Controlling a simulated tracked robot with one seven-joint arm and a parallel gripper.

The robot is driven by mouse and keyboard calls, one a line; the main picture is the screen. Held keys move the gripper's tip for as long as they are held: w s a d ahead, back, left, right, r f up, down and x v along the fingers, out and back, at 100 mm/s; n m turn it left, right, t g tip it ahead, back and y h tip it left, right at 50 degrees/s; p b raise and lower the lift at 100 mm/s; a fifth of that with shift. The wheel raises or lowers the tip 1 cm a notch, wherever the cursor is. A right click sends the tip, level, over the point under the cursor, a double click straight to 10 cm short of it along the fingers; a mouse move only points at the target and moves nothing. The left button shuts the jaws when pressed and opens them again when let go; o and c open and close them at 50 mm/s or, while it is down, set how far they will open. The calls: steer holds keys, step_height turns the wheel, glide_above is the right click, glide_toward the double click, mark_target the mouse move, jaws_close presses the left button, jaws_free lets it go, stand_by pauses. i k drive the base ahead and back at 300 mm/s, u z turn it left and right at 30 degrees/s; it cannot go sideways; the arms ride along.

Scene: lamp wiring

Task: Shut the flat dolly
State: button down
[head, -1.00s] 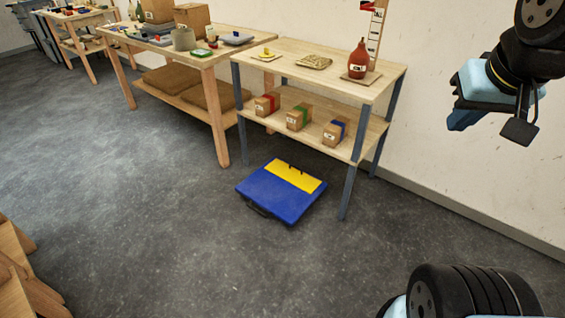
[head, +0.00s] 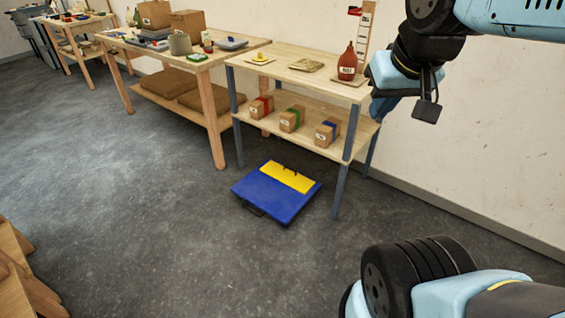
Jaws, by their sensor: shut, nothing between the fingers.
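The flat dolly (head: 270,199) appears to be the blue, flat, case-like thing on the floor in front of the two-level shelf table. A yellow panel lies across its back part, with small dark marks along its far edge. A dark handle shows at its near left edge. My gripper (head: 381,108) is at the upper right, in the air in front of the wall and near the right end of the shelf table. It is shut and empty, well above the dolly and apart from it.
The shelf table (head: 300,118) holds a red bottle (head: 347,64) on top and several small boxes below. Its front right leg stands close to the dolly's right side. A wooden table (head: 190,66) stands to the left.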

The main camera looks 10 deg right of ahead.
mark_target(281, 202)
steer(key=u, duration=0.1)
steer(key=i, duration=1)
steer(key=z, duration=0.1)
